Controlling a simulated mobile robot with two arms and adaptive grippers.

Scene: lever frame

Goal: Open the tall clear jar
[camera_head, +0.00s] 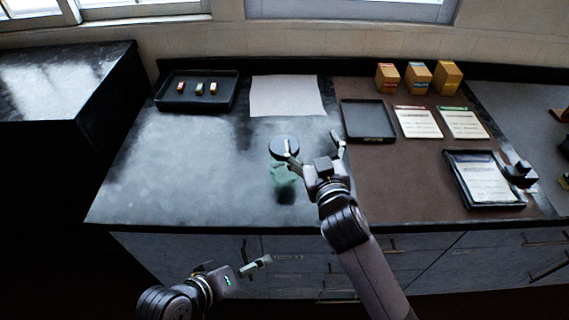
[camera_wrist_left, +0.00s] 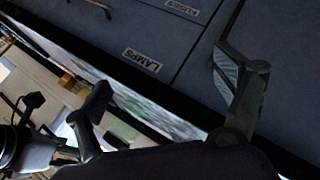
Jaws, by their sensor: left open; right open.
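The tall clear jar (camera_head: 284,178) stands near the front middle of the black counter, with greenish content showing through its side. Its round dark lid (camera_head: 280,143) is on top. My right gripper (camera_head: 313,143) is open, with one finger in front of the lid's right part and the other to the right of the jar. I cannot tell whether the finger touches the lid. My left gripper (camera_head: 243,265) is low in front of the counter, open and empty, away from the jar. Its open fingers also show in the left wrist view (camera_wrist_left: 178,82), with nothing between them.
A black tray (camera_head: 164,103) with three small blocks and a white sheet (camera_head: 288,95) lie behind the jar. On the brown mat (camera_head: 388,170) are an empty tray (camera_head: 368,121), cards and boxes (camera_head: 418,78). Drawers labelled LAMPS (camera_wrist_left: 141,60) and FUSES are close to my left gripper.

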